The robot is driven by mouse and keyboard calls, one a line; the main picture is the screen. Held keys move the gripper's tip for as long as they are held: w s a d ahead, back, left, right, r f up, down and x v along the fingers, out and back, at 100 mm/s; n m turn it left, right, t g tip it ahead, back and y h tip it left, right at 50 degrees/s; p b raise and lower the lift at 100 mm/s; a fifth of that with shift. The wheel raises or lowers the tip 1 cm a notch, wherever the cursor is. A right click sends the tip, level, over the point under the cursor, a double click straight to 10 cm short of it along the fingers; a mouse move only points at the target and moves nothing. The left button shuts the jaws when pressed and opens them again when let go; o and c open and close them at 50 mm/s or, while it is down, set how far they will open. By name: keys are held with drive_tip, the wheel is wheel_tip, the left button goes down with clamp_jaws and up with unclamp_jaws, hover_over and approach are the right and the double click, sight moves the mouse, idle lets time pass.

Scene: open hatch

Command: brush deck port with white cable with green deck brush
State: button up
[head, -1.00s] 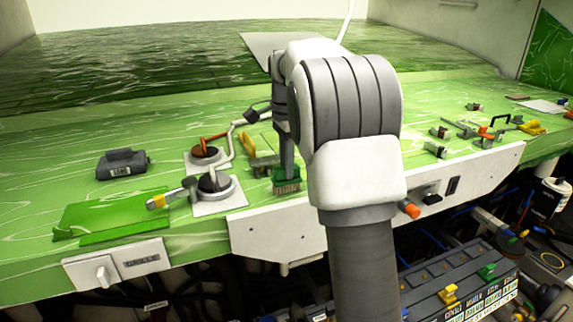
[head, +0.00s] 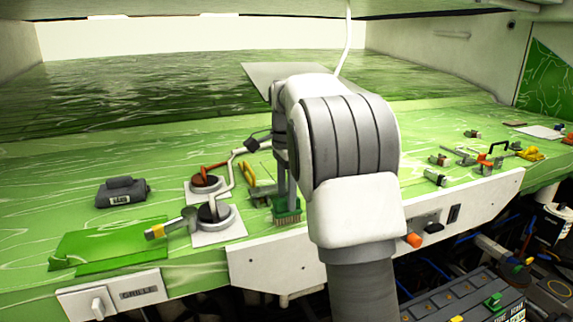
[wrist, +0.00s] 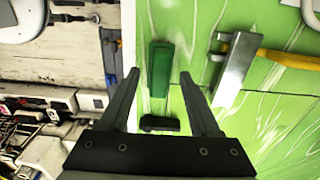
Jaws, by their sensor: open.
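The green deck brush (head: 287,211) stands bristles down on the green deck near its front edge; its green block (wrist: 160,68) also shows in the wrist view. My gripper (head: 281,188) is directly over it, and in the wrist view the open fingers (wrist: 159,77) lie either side of the brush's line. Whether they touch it I cannot tell. The deck port with the white cable (head: 214,212) is a dark round opening on a pale plate, left of the brush. The white cable (head: 232,172) rises from it to a dark connector.
A second port with a red cable (head: 204,182) sits just behind. A yellow-handled tool (head: 247,175) lies close to the brush. A green tray (head: 108,245), a metal scoop-like tool (head: 175,225) and a dark grey box (head: 123,191) are left. Several small fittings lie right.

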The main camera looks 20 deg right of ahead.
wheel_tip(320, 180, up, 16)
drive_tip(key=r+p, duration=0.1)
drive_tip(key=p, duration=0.3)
drive_tip(key=s+a+n+t+b, duration=0.1)
drive_tip(key=s+a+n+t, duration=0.2)
drive_tip(key=s, duration=0.4)
drive_tip(key=s+a+f+n+t+b, duration=0.1)
drive_tip(key=s+a+f+n, duration=0.3)
drive_tip(key=s+f+n, duration=0.3)
drive_tip(key=s+a+f+n+t+b, duration=0.1)
drive_tip(key=s+a+f+n, duration=0.3)
drive_tip(key=s+f+n, duration=0.4)
drive_tip(key=s+f, duration=0.1)
drive_tip(key=s, duration=0.6)
drive_tip(key=shift+s+f+t, duration=0.15)
drive_tip(key=shift+t, duration=0.15)
drive_tip(key=shift+d, duration=0.2)
